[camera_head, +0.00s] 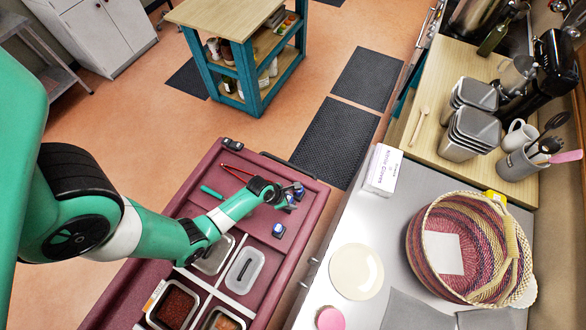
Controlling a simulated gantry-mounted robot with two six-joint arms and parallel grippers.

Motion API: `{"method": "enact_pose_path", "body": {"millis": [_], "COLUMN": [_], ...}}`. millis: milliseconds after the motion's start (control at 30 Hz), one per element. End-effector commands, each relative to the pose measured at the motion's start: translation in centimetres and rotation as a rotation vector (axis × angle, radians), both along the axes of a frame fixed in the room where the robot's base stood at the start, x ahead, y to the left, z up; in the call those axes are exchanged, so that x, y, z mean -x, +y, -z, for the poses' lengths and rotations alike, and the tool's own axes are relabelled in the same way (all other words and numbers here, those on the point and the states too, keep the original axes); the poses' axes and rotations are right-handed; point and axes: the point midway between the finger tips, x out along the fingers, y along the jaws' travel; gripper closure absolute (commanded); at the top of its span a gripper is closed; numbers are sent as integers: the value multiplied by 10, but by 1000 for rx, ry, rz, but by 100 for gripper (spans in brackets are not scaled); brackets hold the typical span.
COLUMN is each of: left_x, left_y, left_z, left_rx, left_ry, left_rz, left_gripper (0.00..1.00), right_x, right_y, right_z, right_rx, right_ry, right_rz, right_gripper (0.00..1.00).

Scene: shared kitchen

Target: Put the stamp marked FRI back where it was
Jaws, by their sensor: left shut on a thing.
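My left gripper (287,198) reaches over the far right part of the maroon cart top (310,212). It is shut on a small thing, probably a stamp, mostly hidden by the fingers. A small blue and dark stamp-like block (298,190) is right beside the gripper; I cannot tell if they touch. Another blue and white stamp-like block (278,231) stands on the cart nearer the viewer. No marking such as FRI can be read on any of them. My right gripper is out of view.
The cart also holds a dark object (232,145), red-handled tool (237,171), green-handled tool (212,192), clear lidded box (244,270) and metal food pans (172,304). Right of it, a counter bears a plate (356,271), woven basket (412,247) and white box (383,168).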

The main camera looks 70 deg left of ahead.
Motion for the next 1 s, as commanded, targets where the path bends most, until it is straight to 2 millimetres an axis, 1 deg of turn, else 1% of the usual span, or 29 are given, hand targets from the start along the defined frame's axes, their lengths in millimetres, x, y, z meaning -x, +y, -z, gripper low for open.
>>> {"method": "enact_pose_path", "body": {"millis": [67, 233, 300, 333, 500, 567, 633, 767, 1000], "left_x": [-1, -1, -1, -1, -1, -1, -1, -2, -1], "left_y": [0, 0, 0, 0, 0, 0, 0, 0, 0], "left_z": [10, 48, 60, 63, 63, 70, 83, 99, 98], "left_rx": [0, -1, -1, -1, -1, -1, 0, 0, -1], "left_ry": [-2, -2, -2, -2, -3, -2, -1, -2, -2], "left_rz": [1, 2, 2, 2, 2, 2, 2, 2, 2], "left_gripper": [100, 100, 100, 100, 100, 100, 100, 100, 100], "right_x": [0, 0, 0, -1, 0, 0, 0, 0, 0], "right_y": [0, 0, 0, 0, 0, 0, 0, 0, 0], "right_z": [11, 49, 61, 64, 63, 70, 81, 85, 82], "right_rx": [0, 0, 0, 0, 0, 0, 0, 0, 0], "right_ry": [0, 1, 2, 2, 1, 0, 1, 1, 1], "right_rz": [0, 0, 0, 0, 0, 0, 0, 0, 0], "right_gripper": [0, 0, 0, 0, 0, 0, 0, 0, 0]}}
